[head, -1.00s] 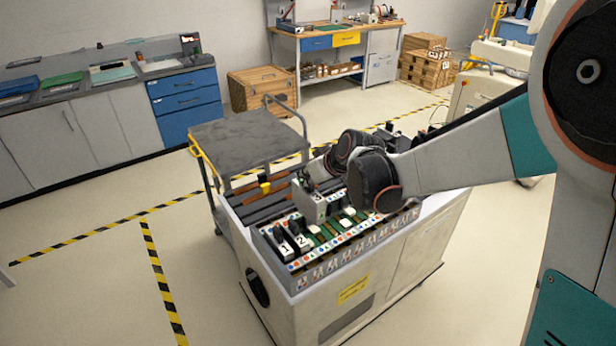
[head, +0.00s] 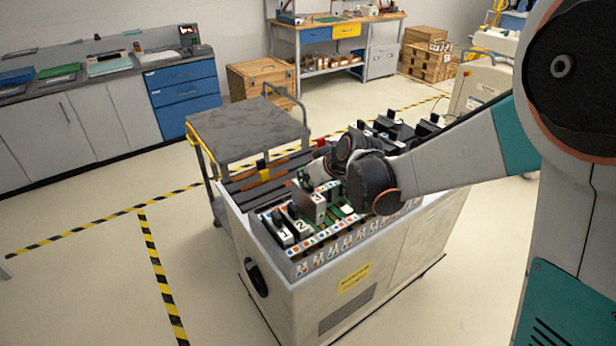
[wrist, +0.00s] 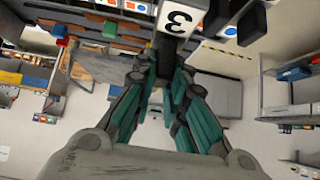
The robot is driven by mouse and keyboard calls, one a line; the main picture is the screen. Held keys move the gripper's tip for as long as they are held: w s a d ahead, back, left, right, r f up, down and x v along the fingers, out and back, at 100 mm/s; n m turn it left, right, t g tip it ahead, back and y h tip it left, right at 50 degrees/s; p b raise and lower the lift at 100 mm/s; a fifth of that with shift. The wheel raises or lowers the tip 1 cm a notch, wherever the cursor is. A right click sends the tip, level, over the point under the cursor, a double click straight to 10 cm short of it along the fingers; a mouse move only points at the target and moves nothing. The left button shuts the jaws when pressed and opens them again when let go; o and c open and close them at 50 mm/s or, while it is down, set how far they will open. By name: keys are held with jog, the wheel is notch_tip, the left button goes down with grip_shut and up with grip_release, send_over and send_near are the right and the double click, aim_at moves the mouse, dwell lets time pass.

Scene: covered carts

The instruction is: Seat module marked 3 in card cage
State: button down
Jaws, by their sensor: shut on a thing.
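The module marked 3 (head: 313,205) is a pale upright block with a dark number on its front. It stands at the card cage (head: 328,247), just right of the module marked 2 (head: 298,224) and the module marked 1 (head: 281,232). I cannot tell how deep its lower end sits in the slot. My gripper (head: 322,178) is shut on module 3 from behind; its fingers are mostly hidden by the module and my wrist.
Green boards and a white piece (head: 347,209) lie right of module 3. Black upright parts (head: 388,126) stand at the cart's far right. A grey-topped trolley (head: 245,130) stands close behind the cart. The floor at left is clear, with striped tape.

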aim_at(308, 199)
jog(key=shift+f+b, duration=2.65)
jog(key=shift+f, duration=1.15)
jog(key=c, duration=1.5)
grip_release()
jog(key=shift+c, duration=0.2)
jog(key=v, duration=1.2)
jog(key=shift+s+d, duration=0.1)
jog(key=shift+d, duration=0.05)
jog(key=s+d+m+h, duration=0.1)
jog(key=s+d, duration=0.3)
jog(key=s, duration=0.4)
jog(key=s+d+r+m+h, duration=0.1)
jog(key=s+d+m+h, duration=0.1)
jog(key=s+d, duration=0.3)
jog(key=s+d+m+h, duration=0.2)
jog(key=s+d, duration=0.3)
jog(key=s, duration=0.6)
jog(key=shift+d+r+m, duration=0.15)
jog(key=shift+d+m, duration=0.1)
jog(key=shift+m, duration=0.65)
